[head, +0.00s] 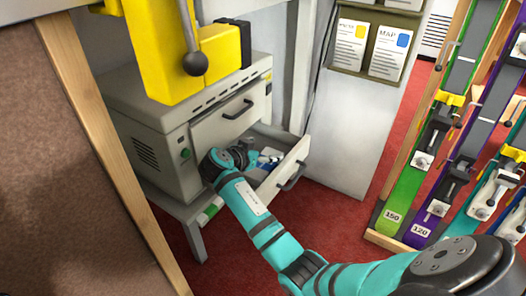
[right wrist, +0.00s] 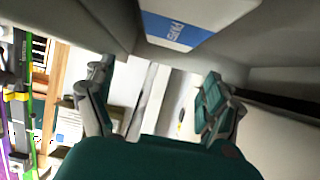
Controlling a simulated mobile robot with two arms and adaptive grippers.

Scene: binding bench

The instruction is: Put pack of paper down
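The pack of paper (right wrist: 190,14), white with a blue label, shows at the top of the right wrist view, inside a drawer. In the head view a small white and blue part of it (head: 269,155) shows in the open drawer (head: 286,171) of a grey machine. My right gripper (right wrist: 158,72) is open, its two fingers wide apart with nothing between them. The pack lies just beyond the fingertips, apart from them as far as I can see. In the head view my right gripper (head: 243,156) is low in the drawer, partly hidden by its own wrist. My left gripper is not in view.
The grey machine (head: 168,140) stands left of the drawer, with a yellow part (head: 165,50) and a dark-knobbed lever above. A rack of coloured rails (head: 405,190) with clamps stands at right. A brown panel with a wooden edge (head: 110,150) fills the left. Red floor is open between.

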